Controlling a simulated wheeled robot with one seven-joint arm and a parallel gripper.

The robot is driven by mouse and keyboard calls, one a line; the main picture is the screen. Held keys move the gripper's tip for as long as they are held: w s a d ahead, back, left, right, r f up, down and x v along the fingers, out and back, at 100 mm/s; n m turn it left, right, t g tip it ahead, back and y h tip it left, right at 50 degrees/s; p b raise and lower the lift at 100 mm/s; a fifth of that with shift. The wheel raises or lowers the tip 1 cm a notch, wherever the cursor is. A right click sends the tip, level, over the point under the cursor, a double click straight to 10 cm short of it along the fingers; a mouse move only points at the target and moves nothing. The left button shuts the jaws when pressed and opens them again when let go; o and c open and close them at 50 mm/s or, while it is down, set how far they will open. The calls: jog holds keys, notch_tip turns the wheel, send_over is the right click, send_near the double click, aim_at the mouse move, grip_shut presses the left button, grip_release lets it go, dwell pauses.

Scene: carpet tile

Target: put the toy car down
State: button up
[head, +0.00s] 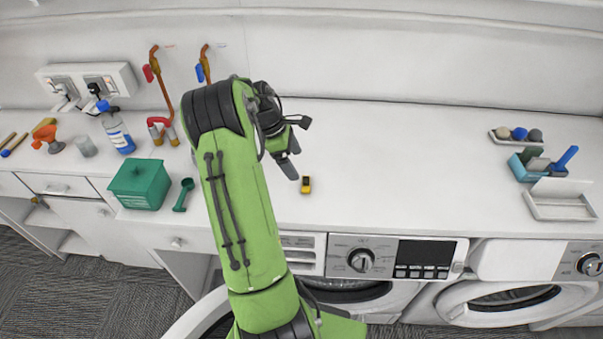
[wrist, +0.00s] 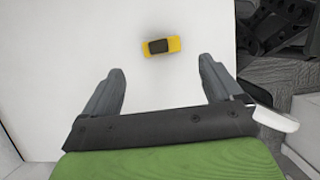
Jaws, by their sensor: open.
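The toy car (head: 305,185) is small and yellow with a dark top. It rests on the white countertop (head: 400,160), near its front edge. In the wrist view the toy car (wrist: 162,46) lies beyond my fingertips, roughly centred between them, and nothing touches it. My gripper (head: 292,163) is above the counter, just left of the car in the head view. In the wrist view my gripper (wrist: 160,72) has its two grey fingers wide apart with nothing between them.
A blue caddy (head: 535,165) and a white tray (head: 560,200) are at the far right. The counter right of the car is clear.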

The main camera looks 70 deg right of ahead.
jog(key=w+a+r+t, duration=0.2)
jog(key=w+a+r, duration=0.25)
jog(key=a, duration=0.25)
jog(key=w+a+r+m+t+h, duration=0.1)
jog(key=w+a+r, duration=0.3)
jog(key=a+r, duration=0.25)
jog(key=w+a+r+t, duration=0.2)
jog(key=w+a+r, duration=0.2)
jog(key=a, duration=0.4)
jog(key=s+a+t+y, duration=0.1)
jog(key=s+a, duration=0.3)
jog(key=a, duration=0.7)
jog(key=s+a+r+m+t+y, duration=0.1)
jog(key=s+a+t, duration=0.3)
jog(key=a, duration=0.7)
jog(key=shift+a+r+m, duration=0.2)
jog(key=shift+m, duration=0.1)
jog(key=shift+f, duration=0.1)
